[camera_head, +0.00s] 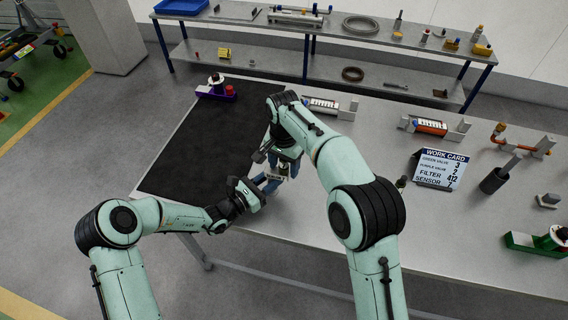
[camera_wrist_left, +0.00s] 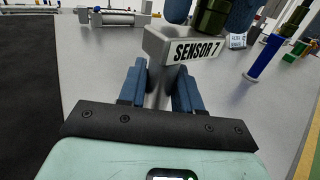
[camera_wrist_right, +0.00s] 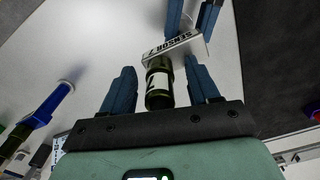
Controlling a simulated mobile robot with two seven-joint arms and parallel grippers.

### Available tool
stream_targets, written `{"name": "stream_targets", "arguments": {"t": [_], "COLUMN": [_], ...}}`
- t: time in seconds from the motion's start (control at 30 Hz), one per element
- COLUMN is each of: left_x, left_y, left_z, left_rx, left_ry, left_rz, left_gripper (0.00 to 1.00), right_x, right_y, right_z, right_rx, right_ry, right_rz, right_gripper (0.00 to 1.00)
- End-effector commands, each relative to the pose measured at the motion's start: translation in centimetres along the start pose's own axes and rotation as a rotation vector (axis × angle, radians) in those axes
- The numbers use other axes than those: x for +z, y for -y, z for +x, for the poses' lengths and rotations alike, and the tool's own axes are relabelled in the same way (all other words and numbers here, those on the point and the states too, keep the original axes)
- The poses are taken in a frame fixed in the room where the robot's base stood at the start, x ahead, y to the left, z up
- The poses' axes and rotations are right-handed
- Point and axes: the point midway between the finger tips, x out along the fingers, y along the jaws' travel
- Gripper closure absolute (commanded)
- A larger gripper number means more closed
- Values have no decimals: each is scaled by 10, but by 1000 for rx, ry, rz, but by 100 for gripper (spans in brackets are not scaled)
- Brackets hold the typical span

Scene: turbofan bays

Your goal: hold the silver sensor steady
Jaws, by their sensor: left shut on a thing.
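The silver sensor (camera_wrist_left: 185,44) has a pale bar marked "SENSOR 7" and a stem running down between my left fingers. My left gripper (camera_wrist_left: 160,88) is shut on this stem; the head view shows it (camera_head: 259,187) at the table's near-left side. A dark green cylinder (camera_wrist_right: 159,88) with a white label extends from the sensor bar. My right gripper (camera_wrist_right: 160,82) is open around this cylinder, with a gap on both sides. In the head view my right gripper (camera_head: 284,158) is above the left one, and the arms hide much of the sensor.
A black mat (camera_head: 186,150) covers the table's left end, with a purple-based valve (camera_head: 216,90) at its far edge. A work card (camera_head: 440,169) stands to the right, near a dark cylinder (camera_head: 493,181) and a green-based valve (camera_head: 540,242). A shelf (camera_head: 330,28) stands behind.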

Motion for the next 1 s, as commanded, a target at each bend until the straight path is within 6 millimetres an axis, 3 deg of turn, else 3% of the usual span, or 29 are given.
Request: {"name": "stream_targets", "arguments": {"t": [0.23,0.6,1.0], "left_x": [0,0,0], "left_y": [0,0,0], "left_z": [0,0,0], "left_rx": [0,0,1], "left_ry": [0,0,0], "left_rz": [0,0,1], "left_gripper": [100,100,100], "right_x": [-1,0,0], "right_y": [1,1,0], "right_z": [-16,-93,-120], "right_rx": [-4,-4,0], "right_ry": [-3,-3,0], "right_rz": [0,0,0], "right_gripper": [40,40,40]}}
